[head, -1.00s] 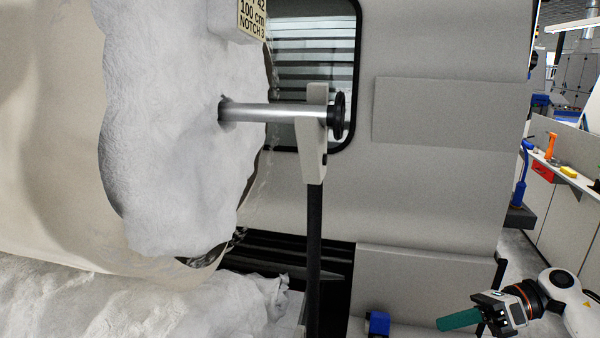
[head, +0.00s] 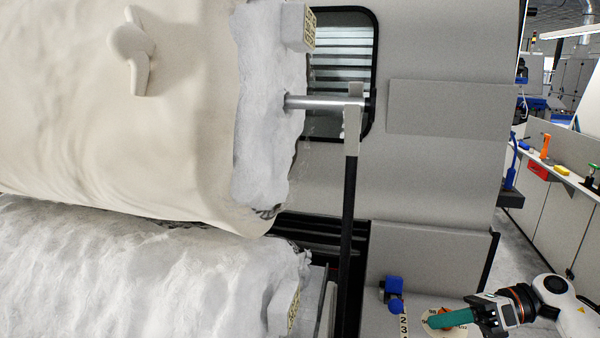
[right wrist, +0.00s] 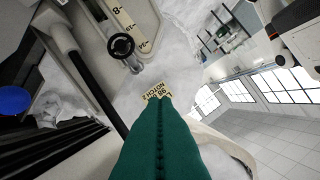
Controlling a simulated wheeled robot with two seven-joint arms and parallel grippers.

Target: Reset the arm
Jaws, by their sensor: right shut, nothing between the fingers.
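My right gripper (head: 432,321) is at the lower right of the head view. Its teal fingers are shut together with nothing between them. In the right wrist view the fingers (right wrist: 165,125) rise from the bottom edge, tips pressed together. My left gripper is not in view. A metal shaft (head: 318,103) sticks out of the white fluffy end of a large cream roll (head: 100,140). It ends at a pale bracket (head: 352,120) on a dark post (head: 348,210). The right gripper is apart from these.
A grey machine panel (head: 430,170) stands behind the post. A blue fitting (head: 394,290) is left of my right gripper. A second white roll (head: 130,270) lies below the cream one. A shelf with small coloured tools (head: 560,171) is at right.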

